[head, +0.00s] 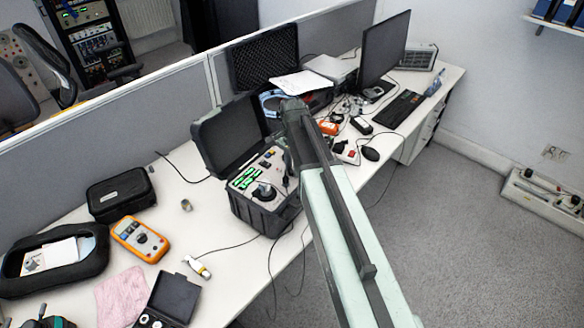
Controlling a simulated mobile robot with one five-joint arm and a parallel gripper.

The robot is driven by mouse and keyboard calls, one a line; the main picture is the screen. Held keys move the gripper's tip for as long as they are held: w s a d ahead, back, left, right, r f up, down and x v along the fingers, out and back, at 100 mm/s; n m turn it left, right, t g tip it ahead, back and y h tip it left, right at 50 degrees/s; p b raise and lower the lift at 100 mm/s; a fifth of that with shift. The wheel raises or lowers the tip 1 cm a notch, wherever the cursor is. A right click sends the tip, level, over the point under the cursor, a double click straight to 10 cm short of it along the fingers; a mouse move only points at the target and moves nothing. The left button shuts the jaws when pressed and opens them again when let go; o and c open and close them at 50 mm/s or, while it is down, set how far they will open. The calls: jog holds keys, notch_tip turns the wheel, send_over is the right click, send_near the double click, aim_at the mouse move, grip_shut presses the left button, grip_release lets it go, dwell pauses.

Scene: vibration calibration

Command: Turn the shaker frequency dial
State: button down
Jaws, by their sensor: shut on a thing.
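The shaker unit is a black case (258,212) on the desk in the head view, with its lid (222,133) standing open. Its light panel (246,193) carries green displays, small dark controls and a round black part (264,192). My arm reaches in from the lower right and bends down over the right side of the panel. My gripper (286,177) is small and dark there, at the panel's right side. It is shut on the frequency dial, which is mostly hidden by the gripper and wrist.
An orange multimeter (140,239), a black pouch (120,194) and a pink cloth (121,297) lie to the left. A monitor (384,52), keyboard (398,109) and cluttered small items stand behind my arm. Cables hang over the desk's front edge. A grey partition (130,132) runs behind.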

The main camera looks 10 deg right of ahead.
jog(key=n, duration=0.4)
jog(key=shift+n, duration=0.3)
jog(key=n, duration=0.3)
jog(key=shift+n, duration=0.3)
jog(key=n, duration=0.4)
jog(key=shift+s, duration=0.1)
jog(key=shift+n, duration=2.2)
jog(key=c, duration=1.1)
grip_release()
jog(key=shift+c, duration=0.2)
